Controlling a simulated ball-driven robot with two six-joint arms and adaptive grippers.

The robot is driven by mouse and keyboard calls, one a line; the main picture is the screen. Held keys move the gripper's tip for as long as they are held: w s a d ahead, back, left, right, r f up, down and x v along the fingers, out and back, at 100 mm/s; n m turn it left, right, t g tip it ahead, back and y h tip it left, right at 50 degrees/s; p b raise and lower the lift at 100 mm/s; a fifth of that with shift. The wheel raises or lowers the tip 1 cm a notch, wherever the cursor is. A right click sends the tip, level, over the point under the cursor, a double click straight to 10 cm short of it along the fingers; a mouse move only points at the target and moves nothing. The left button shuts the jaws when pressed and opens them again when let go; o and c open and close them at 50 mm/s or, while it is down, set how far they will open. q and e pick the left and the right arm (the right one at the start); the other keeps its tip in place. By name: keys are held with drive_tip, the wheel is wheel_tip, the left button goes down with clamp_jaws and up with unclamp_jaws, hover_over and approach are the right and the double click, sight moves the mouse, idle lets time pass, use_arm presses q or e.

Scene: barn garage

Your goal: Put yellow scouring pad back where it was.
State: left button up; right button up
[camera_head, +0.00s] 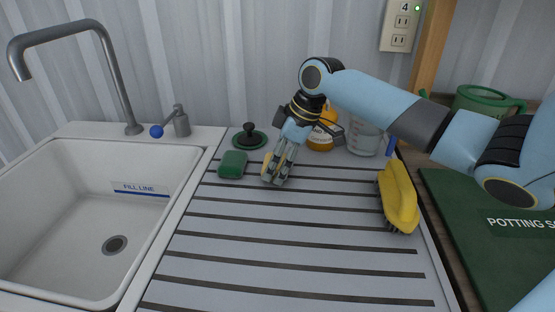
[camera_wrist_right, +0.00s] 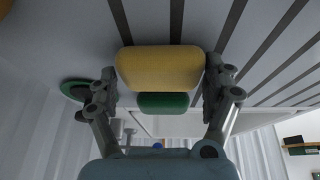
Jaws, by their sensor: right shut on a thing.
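My right gripper (camera_head: 277,174) reaches down over the ribbed drainboard (camera_head: 290,240) near its back edge. It is shut on the yellow scouring pad (camera_wrist_right: 160,66), with one finger on each end of the pad in the wrist view. In the head view the fingers hide most of the pad, and only a yellow edge (camera_head: 266,163) shows. Whether the pad touches the drainboard I cannot tell. A green scouring pad (camera_head: 233,164) lies just left of the gripper; it also shows beyond the yellow pad in the wrist view (camera_wrist_right: 163,103). My left gripper is not in view.
A green sink plug (camera_head: 249,138) lies behind the green pad. An orange bottle (camera_head: 320,140) and a clear measuring jug (camera_head: 363,140) stand behind my gripper. A yellow brush (camera_head: 399,197) lies at right. The sink (camera_head: 75,235) is at left. The drainboard's front is clear.

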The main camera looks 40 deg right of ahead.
drive_tip(key=o, duration=0.9)
drive_tip(key=p+v, duration=0.1)
drive_tip(key=v, duration=1.1)
drive_tip(key=shift+w+r, duration=0.1)
